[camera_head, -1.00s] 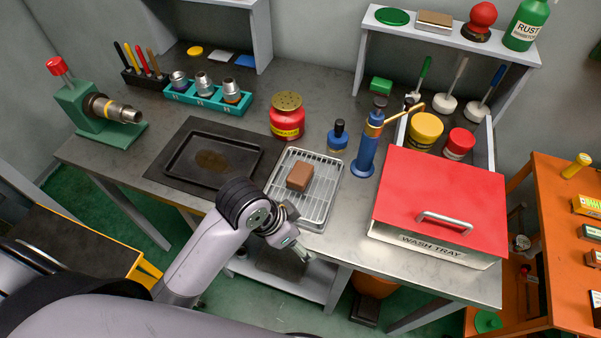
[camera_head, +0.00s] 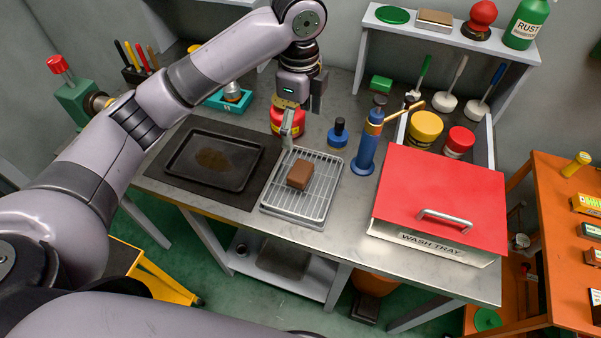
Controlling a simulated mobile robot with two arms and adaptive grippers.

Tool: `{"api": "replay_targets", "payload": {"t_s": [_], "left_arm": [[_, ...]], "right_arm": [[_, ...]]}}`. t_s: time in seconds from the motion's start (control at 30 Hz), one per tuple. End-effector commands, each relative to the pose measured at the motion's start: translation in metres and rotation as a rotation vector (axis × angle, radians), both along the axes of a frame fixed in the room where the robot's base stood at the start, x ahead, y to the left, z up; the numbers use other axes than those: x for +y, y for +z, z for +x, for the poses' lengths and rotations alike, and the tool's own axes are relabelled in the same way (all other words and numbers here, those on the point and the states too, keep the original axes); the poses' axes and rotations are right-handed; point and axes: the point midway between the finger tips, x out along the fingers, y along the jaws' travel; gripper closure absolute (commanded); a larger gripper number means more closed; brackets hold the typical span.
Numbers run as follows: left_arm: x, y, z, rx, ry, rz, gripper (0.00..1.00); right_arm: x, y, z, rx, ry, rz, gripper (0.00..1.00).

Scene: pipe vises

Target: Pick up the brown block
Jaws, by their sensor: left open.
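The brown block (camera_head: 300,174) lies on a wire rack in a shallow tray (camera_head: 318,203) near the middle of the grey bench. My left gripper (camera_head: 302,125) is raised above the bench, beyond the block and in front of the red can. Its fingers point down and stand apart, with nothing seen between them. It is not touching the block. My right gripper is not in view.
A dark tray (camera_head: 185,182) lies left of the rack. The partly hidden red can (camera_head: 289,121), a small blue bottle (camera_head: 338,134) and a blue pump (camera_head: 367,150) stand behind and to the right. The red-lidded wash tray (camera_head: 440,190) is further right.

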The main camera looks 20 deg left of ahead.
Motion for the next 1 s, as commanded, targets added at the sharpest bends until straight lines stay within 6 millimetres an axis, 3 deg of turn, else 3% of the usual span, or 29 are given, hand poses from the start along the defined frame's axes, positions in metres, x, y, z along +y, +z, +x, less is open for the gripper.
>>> {"api": "replay_targets", "payload": {"t_s": [0.13,0.5,0.77,1.0], "left_arm": [[0.001,-0.018,0.000,0.008,-0.003,0.004,0.17],[0.002,-0.095,0.000,0.006,-0.001,0.004,0.17],[0.002,-0.119,0.001,0.002,-0.003,0.002,0.17],[0.006,-0.148,0.003,0.004,-0.001,0.005,0.17]], "right_arm": [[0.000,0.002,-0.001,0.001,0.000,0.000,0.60],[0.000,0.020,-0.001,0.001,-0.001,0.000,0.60],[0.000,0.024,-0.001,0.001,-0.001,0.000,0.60],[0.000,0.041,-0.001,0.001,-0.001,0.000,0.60]]}}
